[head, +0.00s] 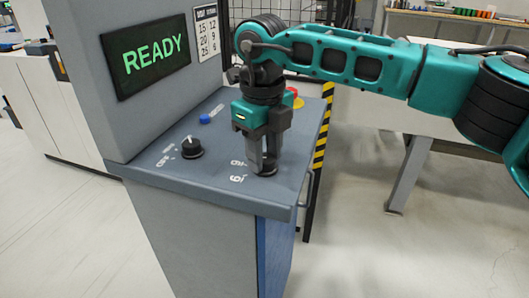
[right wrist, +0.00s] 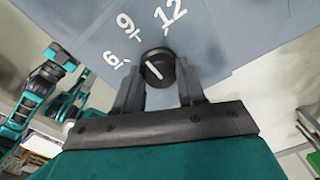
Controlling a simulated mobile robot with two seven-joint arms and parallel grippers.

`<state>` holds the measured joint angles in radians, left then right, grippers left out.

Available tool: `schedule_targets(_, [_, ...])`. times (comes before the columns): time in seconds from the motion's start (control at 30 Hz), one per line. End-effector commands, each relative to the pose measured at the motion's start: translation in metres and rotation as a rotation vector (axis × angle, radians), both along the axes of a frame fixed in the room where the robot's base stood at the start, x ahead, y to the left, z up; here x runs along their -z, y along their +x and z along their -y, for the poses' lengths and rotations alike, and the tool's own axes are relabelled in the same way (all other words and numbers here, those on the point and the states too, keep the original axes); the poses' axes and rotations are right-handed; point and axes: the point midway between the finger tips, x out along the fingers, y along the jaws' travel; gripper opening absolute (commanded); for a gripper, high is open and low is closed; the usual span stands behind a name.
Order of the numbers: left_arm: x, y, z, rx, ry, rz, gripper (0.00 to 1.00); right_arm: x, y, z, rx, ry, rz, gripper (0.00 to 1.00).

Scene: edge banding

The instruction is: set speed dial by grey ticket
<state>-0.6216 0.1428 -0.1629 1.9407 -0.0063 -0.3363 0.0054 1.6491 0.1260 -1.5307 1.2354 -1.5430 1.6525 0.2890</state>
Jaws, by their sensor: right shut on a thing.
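The speed dial is a small black knob (right wrist: 157,68) with a white pointer line, and it shows between my fingers in the right wrist view. White marks 6, 9 and 12 stand around it on the grey panel. The line slants up-left, roughly toward the 9 mark. My right gripper (head: 264,165) points straight down in the head view and is shut on this dial, hiding most of it. A printed chart (head: 207,32) with two columns of numbers is fixed beside the green READY screen (head: 146,57). I cannot make out a separate grey ticket. My left gripper is not in view.
Another black knob (head: 191,147) with a white line stands left on the sloping panel. A blue button (head: 204,119) is behind it. A red and yellow button (head: 295,97) is behind my gripper. A handle (head: 308,188) and a black-yellow striped post (head: 320,145) flank the right edge.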

Motion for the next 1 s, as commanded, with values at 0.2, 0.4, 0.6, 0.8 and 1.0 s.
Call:
schedule_targets(0.2, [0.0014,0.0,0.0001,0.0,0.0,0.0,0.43,-0.0008,0.0006,0.0002,0.035,-0.001,0.002,0.09])
schedule_targets(0.4, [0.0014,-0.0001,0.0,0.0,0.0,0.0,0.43,-0.001,0.0007,0.0002,0.039,0.0,0.002,0.09])
schedule_targets(0.6, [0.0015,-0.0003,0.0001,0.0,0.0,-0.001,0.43,-0.0011,0.0007,0.0002,0.038,0.0,0.003,0.41])
schedule_targets(0.8, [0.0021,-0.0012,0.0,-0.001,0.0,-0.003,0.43,-0.0008,0.0005,0.0002,0.037,0.0,0.002,0.61])
schedule_targets(1.0, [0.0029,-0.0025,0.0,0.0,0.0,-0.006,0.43,-0.0004,0.0003,0.0001,0.037,-0.001,0.001,0.65])
